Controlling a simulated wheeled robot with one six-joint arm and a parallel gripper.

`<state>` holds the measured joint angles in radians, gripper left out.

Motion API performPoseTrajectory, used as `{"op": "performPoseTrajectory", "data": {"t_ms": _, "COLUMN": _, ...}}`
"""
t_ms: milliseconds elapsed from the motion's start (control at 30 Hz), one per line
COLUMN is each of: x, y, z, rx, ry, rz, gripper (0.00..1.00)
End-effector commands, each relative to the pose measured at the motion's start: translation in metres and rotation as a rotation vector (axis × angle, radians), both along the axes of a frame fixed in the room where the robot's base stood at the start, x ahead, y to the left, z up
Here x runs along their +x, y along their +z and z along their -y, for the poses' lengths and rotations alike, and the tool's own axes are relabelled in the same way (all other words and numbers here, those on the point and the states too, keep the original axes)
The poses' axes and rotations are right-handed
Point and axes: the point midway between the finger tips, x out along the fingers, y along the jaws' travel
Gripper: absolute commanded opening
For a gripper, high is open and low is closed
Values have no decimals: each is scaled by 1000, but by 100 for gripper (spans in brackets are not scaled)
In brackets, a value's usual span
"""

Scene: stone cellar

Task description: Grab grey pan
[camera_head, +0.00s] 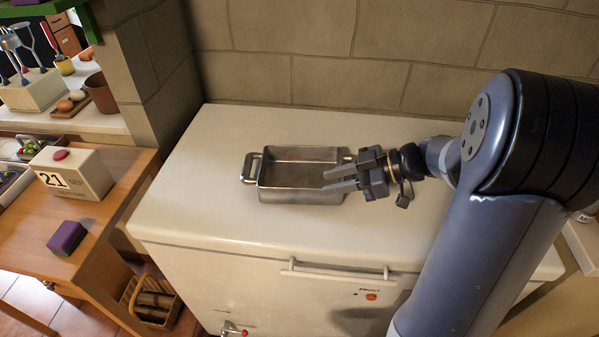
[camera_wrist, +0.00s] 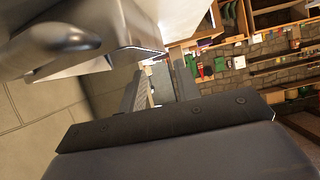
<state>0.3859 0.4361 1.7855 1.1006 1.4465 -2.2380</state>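The grey pan (camera_head: 290,196), rectangular and metal, rests on top of the white chest freezer (camera_head: 200,205), with a loop handle at its left end. My gripper (camera_head: 327,181) comes in from the right in the head view, over the pan's right end. Its two fingers are apart, with a gap between them. The wrist and fingers hide part of the pan's right end, and I cannot tell whether they touch it. In the wrist view the fingers (camera_wrist: 158,88) are also apart, and a large grey metal shape fills the upper left.
A stone wall (camera_head: 300,78) stands close behind the freezer. A wooden table (camera_head: 110,215) at left holds a calendar block (camera_head: 72,172) and a purple sponge (camera_head: 67,238). A basket (camera_head: 152,300) stands on the floor. The freezer top is clear around the pan.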

Motion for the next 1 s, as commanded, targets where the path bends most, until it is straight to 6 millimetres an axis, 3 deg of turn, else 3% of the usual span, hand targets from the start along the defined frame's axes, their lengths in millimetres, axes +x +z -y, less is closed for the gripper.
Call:
{"op": "performPoseTrajectory", "data": {"t_ms": 600, "x": 17, "y": -30, "z": -58, "rx": -3, "ry": 0, "rz": -3, "gripper": 31}}
{"op": "performPoseTrajectory", "data": {"t_ms": 867, "x": 17, "y": -32, "z": -60, "rx": -3, "ry": -2, "rz": -2, "gripper": 31}}
{"op": "performPoseTrajectory", "data": {"t_ms": 1000, "x": 17, "y": -32, "z": -60, "rx": -3, "ry": -2, "rz": -2, "gripper": 20}}
